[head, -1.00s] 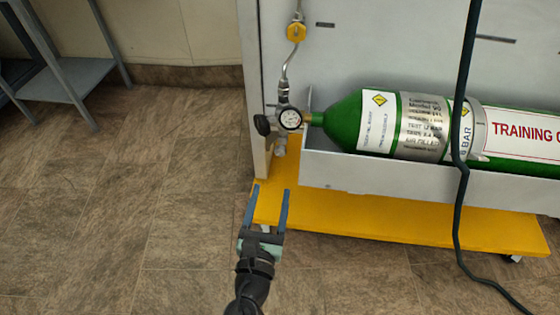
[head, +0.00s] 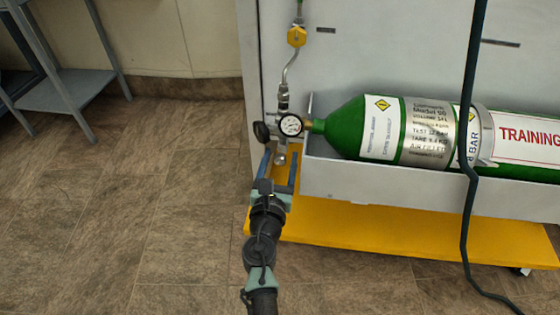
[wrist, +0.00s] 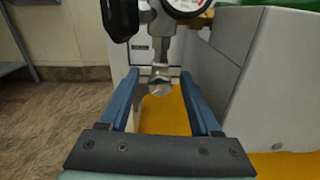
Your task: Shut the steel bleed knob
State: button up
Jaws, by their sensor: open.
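The steel bleed knob (head: 280,159) is a small silver round knob at the lower end of the valve fitting, below the pressure gauge (head: 290,125). It also shows in the wrist view (wrist: 159,86), between the two blue fingers. My gripper (head: 280,154) is open, with its fingers pointing up toward the fitting and one on each side of the knob in the picture. In the wrist view (wrist: 160,73) there is a gap between the knob and each finger. I cannot tell how deep the knob lies between them.
A black knob (head: 261,131) juts left of the gauge. The green cylinder (head: 343,125) lies in a grey tray (head: 400,185) to the right, above a yellow base (head: 400,228). A dark hose (head: 468,200) hangs in front. Floor at left is clear; a grey side table (head: 75,90) stands beyond.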

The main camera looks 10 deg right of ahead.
grip_shut()
dwell(0.4)
